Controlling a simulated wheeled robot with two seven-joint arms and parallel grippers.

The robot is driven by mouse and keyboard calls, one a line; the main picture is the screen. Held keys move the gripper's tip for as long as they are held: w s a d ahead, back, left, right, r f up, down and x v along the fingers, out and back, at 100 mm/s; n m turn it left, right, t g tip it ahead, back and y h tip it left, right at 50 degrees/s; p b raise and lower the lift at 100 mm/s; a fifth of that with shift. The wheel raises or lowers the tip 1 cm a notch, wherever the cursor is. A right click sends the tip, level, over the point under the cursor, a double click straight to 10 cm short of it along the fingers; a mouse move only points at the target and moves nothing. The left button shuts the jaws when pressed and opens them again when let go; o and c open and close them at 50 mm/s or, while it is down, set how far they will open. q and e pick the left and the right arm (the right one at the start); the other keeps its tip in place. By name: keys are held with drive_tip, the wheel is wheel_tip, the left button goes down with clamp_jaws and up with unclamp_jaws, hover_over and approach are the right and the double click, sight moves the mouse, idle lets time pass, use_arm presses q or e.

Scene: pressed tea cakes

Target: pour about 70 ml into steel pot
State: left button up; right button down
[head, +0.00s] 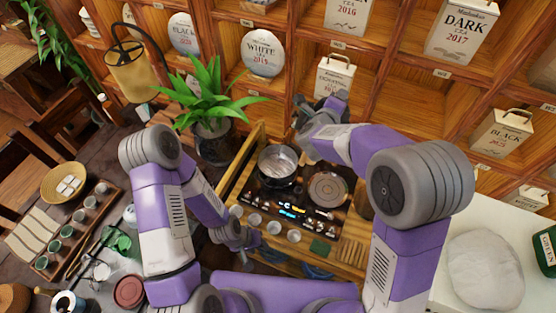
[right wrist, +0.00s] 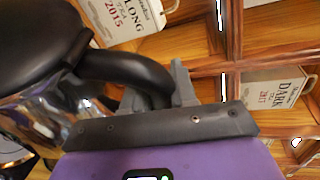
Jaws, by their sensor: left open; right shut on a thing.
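The steel pot (head: 281,181) stands open on the left of the dark cooktop in the head view; its inside looks shiny and I cannot read a liquid level. My right gripper (head: 304,116) is behind and slightly right of the pot. In the right wrist view it is shut on the black curved handle of a shiny kettle (right wrist: 55,112) with a black lid. The kettle is not clearly seen in the head view, where my arm covers that area. No stream shows. My left gripper (head: 243,240) is open and empty, low by the cooktop's left front edge.
A round plate (head: 328,189) lies right of the pot. Several small cups (head: 274,228) stand along the cooktop's front. A potted plant (head: 213,140) stands behind left. Wooden shelves with tea packages (head: 334,78) rise close behind my right gripper. A wrapped round cake (head: 484,268) lies at right.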

idle(0.5)
drive_tip(key=shift+d+r+m+b, duration=0.25)
drive_tip(key=shift+d+m+b, duration=0.05)
drive_tip(key=shift+d+b, duration=0.2)
drive_tip(key=d+b, duration=0.1)
drive_tip(key=d+m+y+b, duration=0.1)
drive_tip(key=b, duration=0.1)
drive_tip(key=shift+s+f+m+b, duration=0.2)
drive_tip(key=shift+f+m+b, duration=0.1)
drive_tip(key=shift+f, duration=0.1)
drive_tip(key=shift+d, duration=0.25)
drive_tip(key=shift+r, duration=0.15)
drive_tip(key=shift+s+d+f+m+y+b, duration=0.1)
drive_tip(key=shift+d+f+m+y+b, duration=0.15)
drive_tip(key=shift+d+m+y+b, duration=0.65)
drive_tip(key=shift+a+h+b, duration=0.3)
drive_tip(key=shift+h, duration=0.1)
drive_tip(key=d+f+m+y+b, duration=0.3)
drive_tip(key=f+b, duration=0.5)
drive_tip(key=b, duration=0.6)
drive_tip(key=shift+s+d+m, duration=0.3)
drive_tip(key=shift+d+m, duration=0.4)
drive_tip(key=shift+d, duration=0.3)
